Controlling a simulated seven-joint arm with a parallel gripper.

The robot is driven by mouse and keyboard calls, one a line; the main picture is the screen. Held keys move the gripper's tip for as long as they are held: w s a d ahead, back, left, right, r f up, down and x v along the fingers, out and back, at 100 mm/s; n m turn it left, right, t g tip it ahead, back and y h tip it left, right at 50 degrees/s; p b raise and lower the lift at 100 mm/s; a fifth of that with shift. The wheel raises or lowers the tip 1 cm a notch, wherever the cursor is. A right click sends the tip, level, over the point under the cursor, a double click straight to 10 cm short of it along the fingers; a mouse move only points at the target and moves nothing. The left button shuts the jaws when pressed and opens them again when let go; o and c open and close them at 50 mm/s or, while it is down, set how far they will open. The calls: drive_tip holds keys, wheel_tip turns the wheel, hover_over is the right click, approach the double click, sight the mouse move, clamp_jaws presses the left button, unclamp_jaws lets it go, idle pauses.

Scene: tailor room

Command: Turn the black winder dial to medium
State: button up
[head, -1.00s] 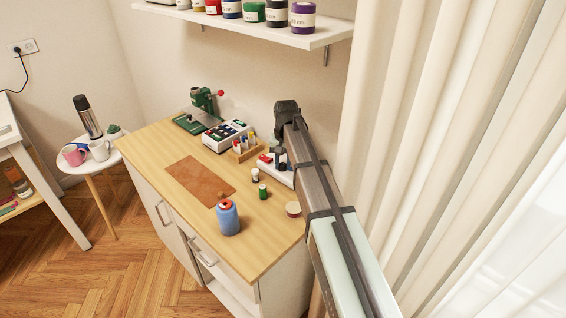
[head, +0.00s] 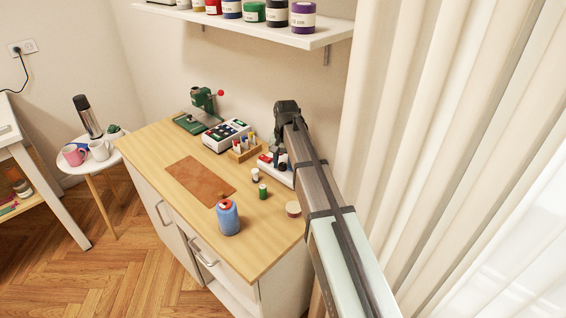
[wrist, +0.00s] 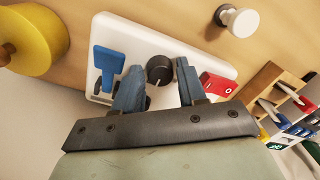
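The white winder (wrist: 108,28) fills the middle of the wrist view, and part of its base shows in the head view (head: 268,164). Its round black dial (wrist: 160,69) carries a pale pointer mark on its lower edge in the wrist view. My gripper (wrist: 160,67) is open, with one blue-grey finger on each side of the dial. Small gaps seem to show between fingers and dial; I cannot tell whether either touches. In the head view my arm hides the dial. A blue piece (wrist: 107,65) and a red piece (wrist: 217,86) sit on the winder.
A yellow spool (wrist: 35,40) and a white-topped spool (wrist: 240,21) stand near the winder. A wooden rack (head: 243,154), a green spool (head: 263,191) and a blue thread cone (head: 228,218) stand on the cabinet top (head: 262,235). Curtains hang at right.

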sight(284, 163)
drive_tip(key=shift+o, duration=1.3)
drive_tip(key=n, duration=1.2)
drive_tip(key=shift+g, duration=0.3)
wheel_tip(284, 163, up, 14)
drive_tip(key=a+f+t+y, duration=0.1)
drive_tip(key=a+f+y, duration=0.1)
drive_tip(key=a, duration=1.3)
drive_tip(key=a+f+n+t+y, duration=0.1)
drive_tip(key=a+f, duration=0.3)
drive_tip(key=a, duration=1)
drive_tip(key=shift+a+y, duration=0.4)
drive_tip(key=shift+w, duration=0.1)
